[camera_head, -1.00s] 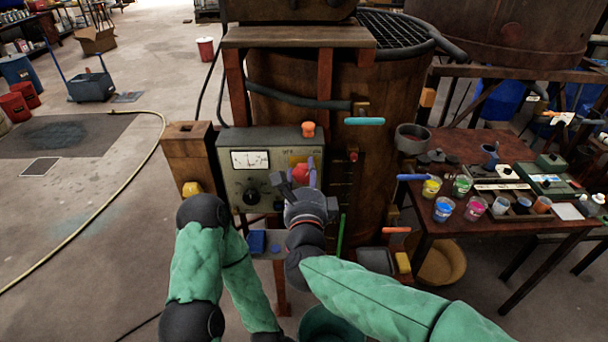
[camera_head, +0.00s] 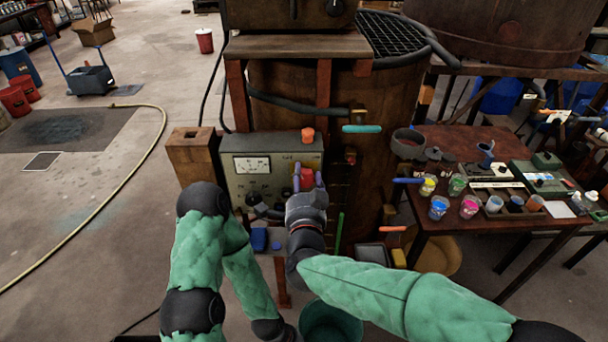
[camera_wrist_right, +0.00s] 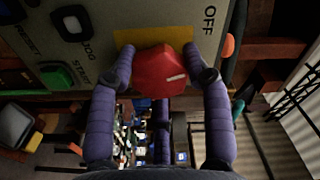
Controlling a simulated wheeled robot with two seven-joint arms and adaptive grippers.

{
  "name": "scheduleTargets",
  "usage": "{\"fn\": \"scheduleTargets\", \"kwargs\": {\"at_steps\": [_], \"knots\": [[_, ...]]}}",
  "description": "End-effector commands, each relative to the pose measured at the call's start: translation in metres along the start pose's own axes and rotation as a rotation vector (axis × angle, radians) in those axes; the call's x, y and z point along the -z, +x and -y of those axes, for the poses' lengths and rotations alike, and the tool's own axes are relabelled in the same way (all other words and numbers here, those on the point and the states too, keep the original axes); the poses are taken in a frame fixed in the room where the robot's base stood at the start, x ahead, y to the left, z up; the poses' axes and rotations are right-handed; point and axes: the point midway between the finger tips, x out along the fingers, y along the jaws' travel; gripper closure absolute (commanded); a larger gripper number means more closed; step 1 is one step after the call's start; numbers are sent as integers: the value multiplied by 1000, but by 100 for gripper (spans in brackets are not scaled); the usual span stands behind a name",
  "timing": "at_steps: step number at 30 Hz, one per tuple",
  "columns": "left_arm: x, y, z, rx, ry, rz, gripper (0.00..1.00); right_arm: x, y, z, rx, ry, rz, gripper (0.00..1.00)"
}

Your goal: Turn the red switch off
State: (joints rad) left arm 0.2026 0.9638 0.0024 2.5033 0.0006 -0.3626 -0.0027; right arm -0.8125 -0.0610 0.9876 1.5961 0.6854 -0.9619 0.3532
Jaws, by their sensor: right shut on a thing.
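The red switch (camera_wrist_right: 160,72) is a red knob with a short white mark on a yellow plate (camera_wrist_right: 125,52) of the grey control panel (camera_head: 240,184). In the right wrist view its white mark lies toward the right side, and the word OFF is printed at the upper right. My right gripper (camera_wrist_right: 162,62) has its two purple fingers on opposite sides of the knob, shut on it. In the head view the right gripper (camera_head: 308,174) is at the panel's right part, partly covering the red switch (camera_head: 307,182). My left gripper is out of view.
An orange knob (camera_head: 308,135) sits on the panel's top edge. A green START button (camera_wrist_right: 64,75) and a black JOG knob (camera_wrist_right: 72,22) are near the switch. A wooden post (camera_head: 190,158) stands left, the rusty vat (camera_head: 350,100) behind, and a table with paint cups (camera_head: 425,212) right.

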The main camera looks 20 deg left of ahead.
Motion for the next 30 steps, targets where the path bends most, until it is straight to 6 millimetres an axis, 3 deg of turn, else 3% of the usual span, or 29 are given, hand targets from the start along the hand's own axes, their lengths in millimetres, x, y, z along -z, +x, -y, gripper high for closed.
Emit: {"fn": "scheduleTargets", "kwargs": {"at_steps": [15, 30], "knots": [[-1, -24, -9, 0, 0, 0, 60, 5, 1, 5, 1, -366, -11, 84], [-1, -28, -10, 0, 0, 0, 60, 5, 2, 7, 6, -451, -14, 84]]}}
